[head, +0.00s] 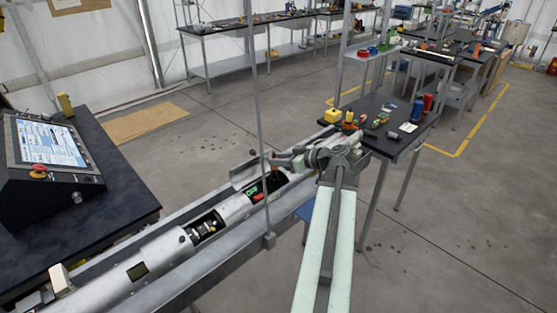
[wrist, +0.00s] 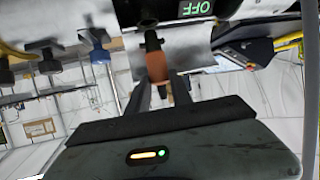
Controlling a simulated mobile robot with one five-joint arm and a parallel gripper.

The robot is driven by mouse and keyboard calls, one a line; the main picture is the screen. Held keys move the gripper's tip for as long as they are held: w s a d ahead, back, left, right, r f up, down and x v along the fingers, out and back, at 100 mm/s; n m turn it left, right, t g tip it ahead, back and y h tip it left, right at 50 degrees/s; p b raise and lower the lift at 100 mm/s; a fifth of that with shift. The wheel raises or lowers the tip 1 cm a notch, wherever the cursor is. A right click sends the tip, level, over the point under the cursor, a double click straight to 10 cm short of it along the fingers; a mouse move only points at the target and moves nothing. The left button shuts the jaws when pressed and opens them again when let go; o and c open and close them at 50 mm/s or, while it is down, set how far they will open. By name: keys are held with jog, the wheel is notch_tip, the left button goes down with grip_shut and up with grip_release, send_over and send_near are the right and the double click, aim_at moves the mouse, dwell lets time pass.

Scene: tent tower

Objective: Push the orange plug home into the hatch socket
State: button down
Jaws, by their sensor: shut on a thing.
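My gripper (wrist: 160,92) is shut on the orange plug (wrist: 156,66) in the wrist view, one finger on each side. The plug's black end points toward the dark opening in the pale tube at the top of that view. I cannot tell whether the tip is inside the socket or just in front of it. A green OFF display (wrist: 198,8) shows beside the opening. In the head view, my gripper (head: 275,162) is over the open hatch (head: 268,190) of the silver tube. The plug is small and dark there, and the socket itself is hidden.
The hatch's raised cover (head: 247,168) stands beside the opening. A thin grey post (head: 261,120) rises in front of the tube. A control console (head: 45,155) stands at left. A dark table (head: 385,130) with small parts is at right. Floor between is clear.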

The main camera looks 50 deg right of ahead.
jog(key=shift+f+b, duration=1.25)
jog(key=shift+f, duration=0.05)
jog(key=c, duration=1.1)
grip_release()
jog(key=shift+o, duration=0.2)
jog(key=p+v, duration=0.3)
jog(key=v, duration=0.5)
